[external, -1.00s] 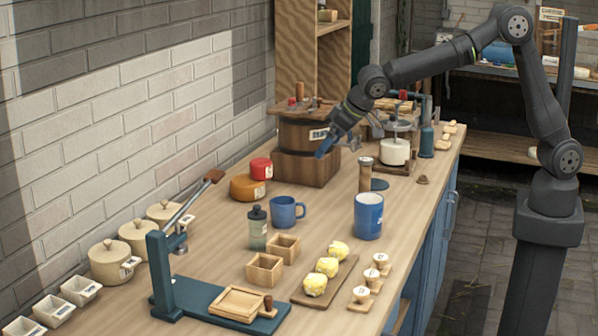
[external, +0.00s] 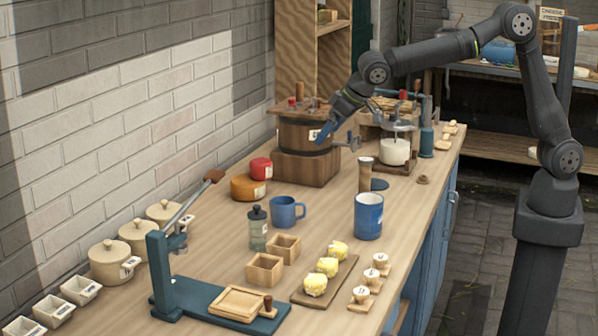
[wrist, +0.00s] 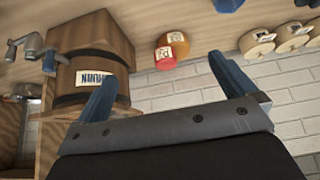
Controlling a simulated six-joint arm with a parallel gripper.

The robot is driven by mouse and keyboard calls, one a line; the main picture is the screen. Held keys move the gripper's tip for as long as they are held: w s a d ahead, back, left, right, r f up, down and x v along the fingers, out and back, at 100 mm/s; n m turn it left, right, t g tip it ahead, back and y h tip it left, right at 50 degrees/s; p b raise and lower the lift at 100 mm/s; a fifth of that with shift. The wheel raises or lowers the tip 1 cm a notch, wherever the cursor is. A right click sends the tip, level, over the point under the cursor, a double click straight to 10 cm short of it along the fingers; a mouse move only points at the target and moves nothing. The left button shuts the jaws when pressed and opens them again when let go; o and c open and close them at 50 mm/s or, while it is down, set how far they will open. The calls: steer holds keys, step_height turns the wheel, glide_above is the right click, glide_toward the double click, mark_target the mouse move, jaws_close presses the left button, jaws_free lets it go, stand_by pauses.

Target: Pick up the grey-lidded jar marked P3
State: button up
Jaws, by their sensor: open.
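A small jar with a dark grey lid and a greenish-grey body (external: 258,232) stands upright mid-bench in the external view, left of the blue mug (external: 287,212). Its label is too small to read. I do not see this jar in the wrist view. My gripper (external: 325,130) is in front of the wooden churn (external: 303,135), behind and above the jar and well apart from it. In the wrist view my gripper (wrist: 160,68) shows its two blue fingers wide apart, with nothing between them.
Red and orange rounds (external: 248,187) sit behind the jar. Wooden boxes (external: 265,268) stand in front, and a blue cup (external: 368,216) to its right. The lever press (external: 160,270) is front left; beige lidded pots (external: 110,262) line the wall.

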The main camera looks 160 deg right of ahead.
steer(key=c, duration=0.8)
steer(key=shift+c, duration=0.2)
steer(key=n+t+y, duration=0.1)
steer(key=n+y, duration=0.1)
steer(key=n, duration=0.2)
glide_above(263, 228)
steer(key=s+a, duration=0.3)
steer(key=a, duration=0.2)
steer(key=x, duration=1.2)
steer(key=shift+w+a+f, duration=0.1)
steer(key=shift+w+f, duration=0.2)
steer(key=shift+f, duration=0.05)
steer(key=x, duration=0.4)
steer(key=shift+s+a+f, duration=0.25)
steer(key=shift+a+f, duration=0.05)
steer(key=shift+a, duration=0.05)
steer(key=shift+w+d+f, duration=0.1)
steer(key=shift+d+f, duration=0.1)
steer(key=shift+f, duration=0.25)
